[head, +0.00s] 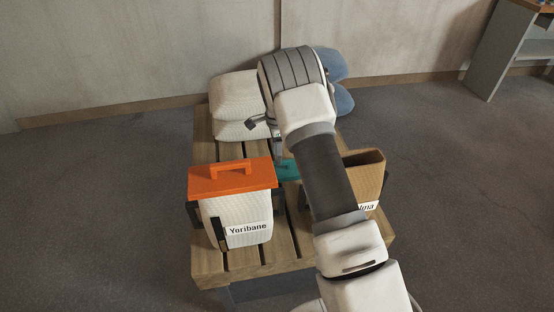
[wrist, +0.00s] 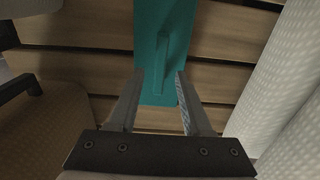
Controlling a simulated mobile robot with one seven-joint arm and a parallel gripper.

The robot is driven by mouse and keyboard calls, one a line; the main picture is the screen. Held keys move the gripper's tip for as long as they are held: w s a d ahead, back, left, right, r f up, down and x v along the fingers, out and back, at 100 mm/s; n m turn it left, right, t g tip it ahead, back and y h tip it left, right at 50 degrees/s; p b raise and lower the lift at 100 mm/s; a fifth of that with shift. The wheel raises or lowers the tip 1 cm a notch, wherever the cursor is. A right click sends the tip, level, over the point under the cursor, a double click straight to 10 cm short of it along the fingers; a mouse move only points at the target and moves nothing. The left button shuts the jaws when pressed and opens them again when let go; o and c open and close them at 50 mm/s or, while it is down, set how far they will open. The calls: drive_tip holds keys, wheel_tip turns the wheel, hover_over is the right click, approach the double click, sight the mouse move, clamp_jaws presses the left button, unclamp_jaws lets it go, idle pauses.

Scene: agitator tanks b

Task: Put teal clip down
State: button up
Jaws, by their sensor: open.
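The teal clip (wrist: 164,30) lies on the wooden slats below my gripper in the wrist view, with a raised ridge along its middle. In the head view only a small part of the teal clip (head: 287,170) shows beside my arm. My gripper (wrist: 159,78) is open, with one fingertip on each side of the clip's near part in the picture. I cannot tell whether the fingers touch the clip. In the head view my arm hides most of the gripper.
A slatted wooden pallet (head: 240,262) carries a white bin labelled Yoribane (head: 238,217) with an orange lid (head: 233,180), and a brown box (head: 366,180) partly behind my arm. White sacks (head: 238,95) and blue sacks (head: 343,98) lie at the back.

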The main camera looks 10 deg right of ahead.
drive_tip(key=s+r+n+t+p, duration=0.1)
drive_tip(key=s+r+n, duration=0.25)
drive_tip(key=r, duration=1.55)
drive_tip(key=s+r+n+t, duration=0.2)
drive_tip(key=s+r+n, duration=0.3)
drive_tip(key=s+r, duration=0.65)
drive_tip(key=s+r+n+t, duration=0.2)
drive_tip(key=s+n, duration=0.7)
drive_tip(key=s, duration=1.3)
drive_tip(key=shift+s+t, duration=0.3)
drive_tip(key=shift+r+n+p, duration=0.1)
drive_tip(key=shift+n+p, duration=0.15)
drive_tip(key=shift+p, duration=0.05)
wheel_tip(320, 180, up, 17)
drive_tip(key=p, duration=1.7)
